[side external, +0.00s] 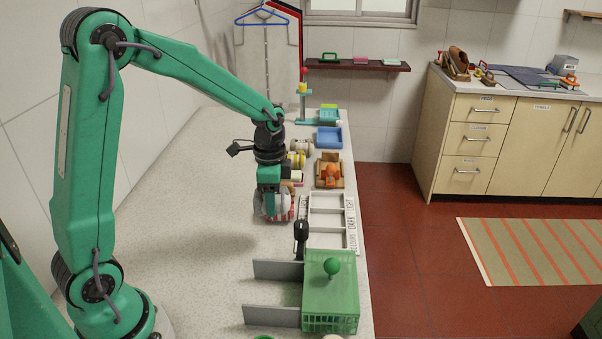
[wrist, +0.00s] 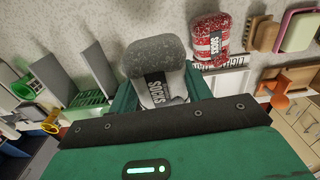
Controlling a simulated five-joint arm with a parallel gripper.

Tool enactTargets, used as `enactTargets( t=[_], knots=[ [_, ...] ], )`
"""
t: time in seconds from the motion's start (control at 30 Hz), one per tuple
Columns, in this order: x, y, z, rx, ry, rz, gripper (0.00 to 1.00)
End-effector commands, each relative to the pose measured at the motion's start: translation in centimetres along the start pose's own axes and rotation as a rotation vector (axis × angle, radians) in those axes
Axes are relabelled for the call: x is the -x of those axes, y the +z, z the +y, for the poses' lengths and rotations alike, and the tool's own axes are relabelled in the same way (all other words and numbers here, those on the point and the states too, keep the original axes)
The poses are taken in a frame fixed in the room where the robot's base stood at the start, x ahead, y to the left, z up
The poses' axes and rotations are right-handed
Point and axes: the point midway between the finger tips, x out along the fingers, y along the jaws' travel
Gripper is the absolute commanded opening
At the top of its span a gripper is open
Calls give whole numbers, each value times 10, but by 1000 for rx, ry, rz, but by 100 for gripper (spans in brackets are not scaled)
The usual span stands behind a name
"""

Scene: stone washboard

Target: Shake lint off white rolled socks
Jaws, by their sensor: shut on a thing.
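My gripper (side external: 270,190) is shut on a rolled pair of socks (wrist: 156,72) low over the worktop. The roll is pale grey-white below and darker, speckled grey on top, with a black SOCKS band. In the side external view the held socks (side external: 268,207) show under the jaws; I cannot tell whether they touch the worktop. A red and white sock roll (wrist: 210,40) with its own SOCKS band lies close beside them, partly hidden behind them in the side external view.
A white compartment tray (side external: 355,225) with lettering lies to the right. A green lidded basket (side external: 340,298) and grey upright panels (side external: 277,270) stand in front. Behind are a yellow roll (side external: 296,159), a wooden tray (side external: 323,181) and a blue tray (side external: 328,137). The left worktop is clear.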

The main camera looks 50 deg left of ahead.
Motion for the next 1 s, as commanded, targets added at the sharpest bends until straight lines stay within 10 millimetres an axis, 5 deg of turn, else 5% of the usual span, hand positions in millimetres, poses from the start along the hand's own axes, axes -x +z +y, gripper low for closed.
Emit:
enactTargets(
  t=[1.0],
  knots=[
    [60, 0, 0, 0, -1, 1, 32]
  ],
)
